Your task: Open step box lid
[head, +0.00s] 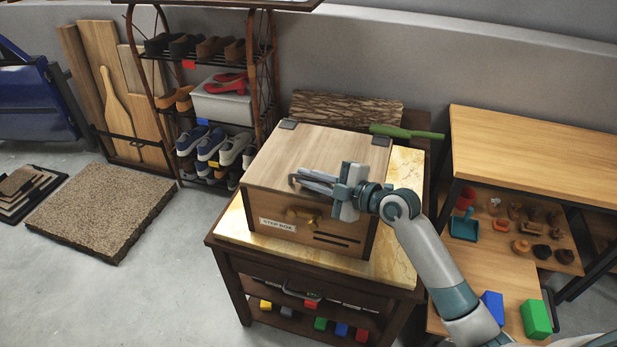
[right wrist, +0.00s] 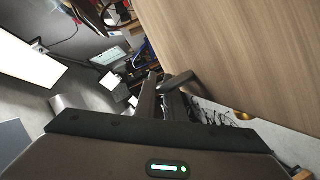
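The step box (head: 318,232) is a wooden box with a "STEP BOX" label on its front, standing on a small table. Its light wood lid (head: 320,150) lies down over the box, with dark hinges at the back edge. A brass handle (head: 302,214) is on the front face. My right gripper (head: 296,180) reaches over the lid's front part, fingers pointing left. Its fingers (right wrist: 166,90) look close together, with nothing seen between them. In the right wrist view a wood panel (right wrist: 240,50) fills the upper right. Contact with the lid is unclear. My left gripper is not seen.
The table (head: 232,222) has a marble-like top. A bark-covered log (head: 345,108) and a green tool (head: 405,132) lie behind the box. A shoe rack (head: 213,105) stands at the back left. A wooden workbench (head: 540,145) stands right. Floor (head: 150,270) at front left is clear.

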